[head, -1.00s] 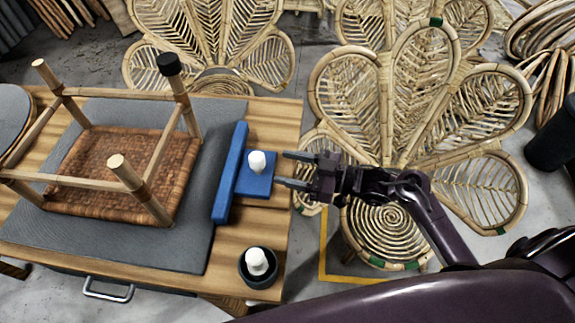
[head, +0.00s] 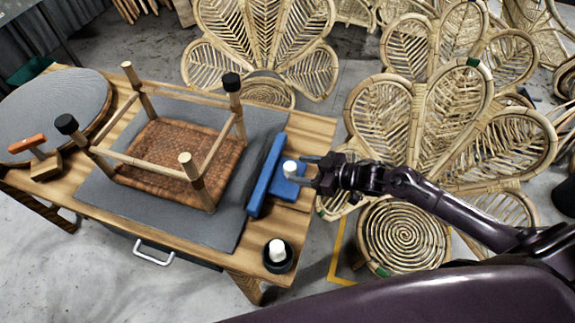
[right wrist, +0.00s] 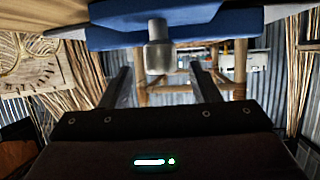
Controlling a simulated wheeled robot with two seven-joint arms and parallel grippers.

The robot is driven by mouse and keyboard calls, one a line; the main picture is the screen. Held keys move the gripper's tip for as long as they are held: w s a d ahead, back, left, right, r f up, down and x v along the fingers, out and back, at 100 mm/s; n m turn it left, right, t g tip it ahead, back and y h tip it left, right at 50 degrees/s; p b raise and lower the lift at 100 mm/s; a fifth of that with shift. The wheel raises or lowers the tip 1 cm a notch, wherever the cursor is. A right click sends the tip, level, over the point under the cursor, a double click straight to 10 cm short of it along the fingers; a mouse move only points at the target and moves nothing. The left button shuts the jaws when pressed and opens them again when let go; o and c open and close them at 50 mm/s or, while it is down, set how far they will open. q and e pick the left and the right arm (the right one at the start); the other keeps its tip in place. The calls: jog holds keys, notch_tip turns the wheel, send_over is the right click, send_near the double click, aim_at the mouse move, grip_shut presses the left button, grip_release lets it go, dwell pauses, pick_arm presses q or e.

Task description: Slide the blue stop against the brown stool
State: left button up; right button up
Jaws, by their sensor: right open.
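The blue stop (head: 264,182) is a long bar with a plate and a white knob (head: 290,168) on its right side. The brown stool (head: 170,158) lies upside down on the grey mat, legs up, just left of the stop. A narrow strip of mat shows between stool and bar. My right gripper (head: 300,171) is open at the knob, coming from the right. In the right wrist view the knob (right wrist: 158,50) stands between the fingertips (right wrist: 159,70), with space on both sides; the stop (right wrist: 215,28) lies behind it. My left gripper is not in view.
A black cup with a white piece (head: 278,256) stands at the table's front right corner. A round grey disc (head: 50,112) and an orange-handled tool (head: 36,155) lie at the left. Rattan chairs (head: 440,120) stand beyond the table. Two stool legs have black caps.

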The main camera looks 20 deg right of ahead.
aim_at(290, 166)
jog(key=x, duration=0.3)
jog(key=shift+w+a+f, duration=0.1)
jog(key=shift+w+a, duration=0.1)
jog(key=shift+a, duration=0.1)
jog(key=shift+w+a+f, duration=0.1)
jog(key=shift+w+a, duration=0.05)
grip_shut()
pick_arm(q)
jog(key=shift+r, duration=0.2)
pick_arm(e)
jog(key=shift+a, duration=0.1)
